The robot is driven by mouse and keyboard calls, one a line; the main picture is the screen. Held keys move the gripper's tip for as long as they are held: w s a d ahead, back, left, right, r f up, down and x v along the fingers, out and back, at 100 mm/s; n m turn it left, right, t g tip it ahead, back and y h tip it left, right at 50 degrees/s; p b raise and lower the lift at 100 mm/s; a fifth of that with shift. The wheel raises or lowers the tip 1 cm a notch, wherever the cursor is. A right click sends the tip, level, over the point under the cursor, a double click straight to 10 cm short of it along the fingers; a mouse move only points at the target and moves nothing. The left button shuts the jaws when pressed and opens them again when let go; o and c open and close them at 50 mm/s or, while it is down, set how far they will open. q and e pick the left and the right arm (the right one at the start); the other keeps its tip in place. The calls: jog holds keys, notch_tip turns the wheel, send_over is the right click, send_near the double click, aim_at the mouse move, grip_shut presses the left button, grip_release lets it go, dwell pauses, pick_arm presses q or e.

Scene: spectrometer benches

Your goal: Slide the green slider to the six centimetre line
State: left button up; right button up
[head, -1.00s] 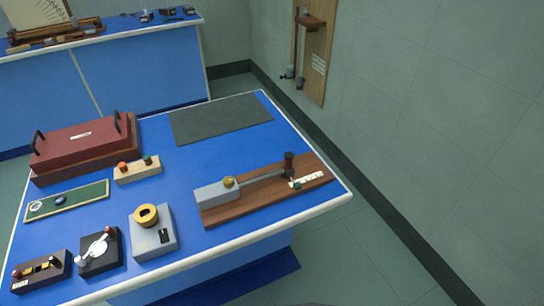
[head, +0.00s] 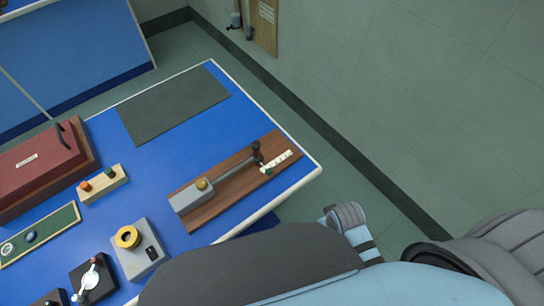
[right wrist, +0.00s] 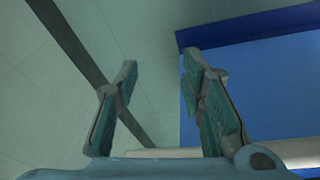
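The green slider (head: 268,171) is a small dark green piece beside a white scale strip (head: 282,159), on a wooden board (head: 231,184) near the table's right edge. The scale's marks are too small to read. The board also bears a grey block (head: 190,198) with a brass knob, and a dark rod leading to a post. My right gripper (right wrist: 160,75) is open and empty in the right wrist view, its two fingers apart, away from the slider. Parts of my own arm fill the bottom of the head view. My left gripper is not in view.
The blue table (head: 160,165) also holds a grey box with a yellow ring (head: 128,238), a wooden block with two knobs (head: 103,184), a red case (head: 38,165) and a dark mat (head: 172,106). Open floor lies right of the table, before the wall.

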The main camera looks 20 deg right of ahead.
notch_tip(320, 180, up, 7)
jog(key=w+p, duration=0.2)
jog(key=n+g+y, duration=0.1)
jog(key=n+g, duration=0.1)
jog(key=n, duration=0.2)
send_near(269, 170)
notch_tip(269, 170, down, 9)
jog(key=shift+w+r+b, duration=0.1)
jog(key=shift+b, duration=1.1)
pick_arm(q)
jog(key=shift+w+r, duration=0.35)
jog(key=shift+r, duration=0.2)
pick_arm(e)
grip_shut()
